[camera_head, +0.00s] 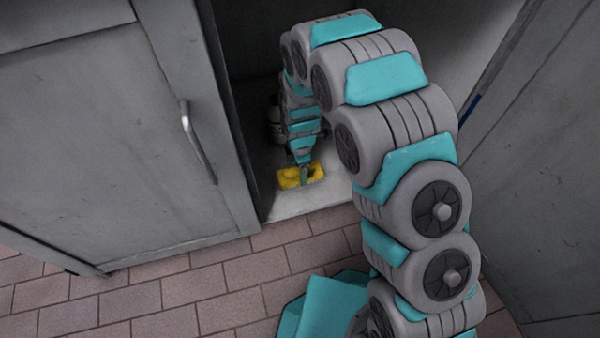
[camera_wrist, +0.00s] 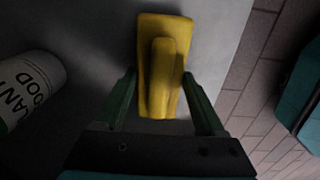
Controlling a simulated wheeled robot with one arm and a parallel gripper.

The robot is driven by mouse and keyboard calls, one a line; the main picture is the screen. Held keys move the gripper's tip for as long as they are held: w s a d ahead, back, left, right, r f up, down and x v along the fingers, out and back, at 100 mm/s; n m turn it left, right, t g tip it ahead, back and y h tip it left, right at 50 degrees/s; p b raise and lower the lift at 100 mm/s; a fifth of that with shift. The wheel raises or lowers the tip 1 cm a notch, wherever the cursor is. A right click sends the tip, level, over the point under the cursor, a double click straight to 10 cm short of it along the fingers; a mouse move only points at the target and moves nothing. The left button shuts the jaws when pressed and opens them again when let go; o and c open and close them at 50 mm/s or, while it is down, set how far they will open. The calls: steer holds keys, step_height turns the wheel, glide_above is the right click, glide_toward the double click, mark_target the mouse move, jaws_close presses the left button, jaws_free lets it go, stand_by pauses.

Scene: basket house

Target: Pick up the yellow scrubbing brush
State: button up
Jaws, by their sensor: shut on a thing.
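The yellow scrubbing brush (camera_head: 290,178) is at the front of the cabinet floor in the head view, with my gripper (camera_head: 304,174) directly over it. In the wrist view the brush (camera_wrist: 165,35) has a wide yellow base and a raised yellow handle along its middle. My gripper (camera_wrist: 160,90) has one dark green finger on each side of the brush and is shut on it. Whether the brush touches the cabinet floor or hangs slightly above it, I cannot tell.
A white container with dark lettering (camera_wrist: 30,88) lies left of the brush in the wrist view. A grey cabinet door (camera_head: 100,140) with a handle (camera_head: 198,142) stands at the left. The cabinet floor (camera_head: 285,208) ends at a brick-tiled floor (camera_head: 215,285).

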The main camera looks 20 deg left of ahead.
steer(key=shift+r, duration=0.15)
steer(key=shift+r, duration=0.6)
step_height(320, 180, up, 2)
steer(key=shift+r+p, duration=0.1)
steer(key=shift+p, duration=0.2)
steer(key=s+d+r, duration=0.1)
steer(key=s+d, duration=1)
steer(key=shift+d+r+p, duration=0.15)
steer(key=shift+d+p, duration=0.15)
steer(key=shift+p, duration=0.15)
